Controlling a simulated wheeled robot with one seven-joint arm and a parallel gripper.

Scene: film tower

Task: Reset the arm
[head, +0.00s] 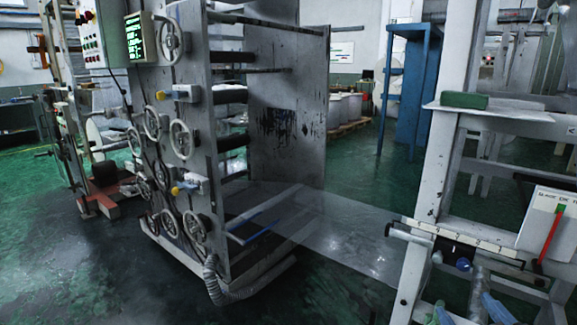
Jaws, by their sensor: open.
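Neither my arm nor my gripper shows in the head view, so the arm's pose cannot be seen. No object is named by the task. The view is filled by a large grey machine frame (285,105) with several handwheels (183,138) on its front side. A lit green display (134,37) and a control box with buttons (95,35) are at its top left.
A clear film sheet (350,235) stretches from the machine to a white frame (440,165) at right. A green block (464,100) lies on that frame's ledge. A blue rack (409,80) stands behind. Green floor (130,275) is open at front left.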

